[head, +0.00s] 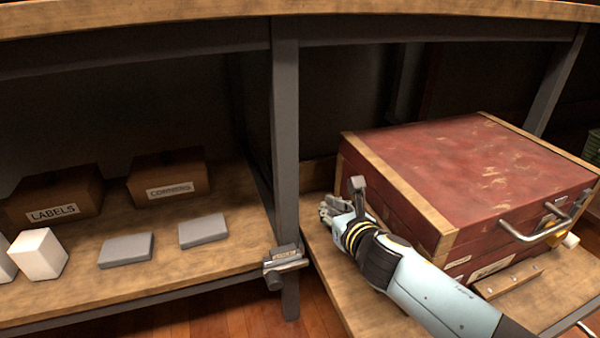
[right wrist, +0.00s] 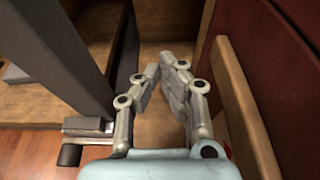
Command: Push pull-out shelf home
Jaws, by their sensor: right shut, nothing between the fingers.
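The pull-out shelf (head: 548,302) is a wooden board at the right, sticking out past the grey frame post (head: 287,150). A metal handle (head: 588,331) shows at its front edge. A large red chest (head: 470,185) with wooden edging and a metal handle stands on it. My right gripper (head: 335,205) is beside the chest's left side, over the shelf. Its fingers (right wrist: 165,68) are shut and empty in the right wrist view, with bare shelf wood (right wrist: 160,128) below. Whether it touches the chest I cannot tell. My right forearm hides part of the shelf. My left gripper is not in view.
A metal latch (head: 284,260) with a dark knob is on the post. The fixed left shelf holds a LABELS box (head: 55,195), a CORNERS box (head: 168,177), grey blocks (head: 126,249) and a white block (head: 38,254). A wooden strip (head: 508,278) lies before the chest.

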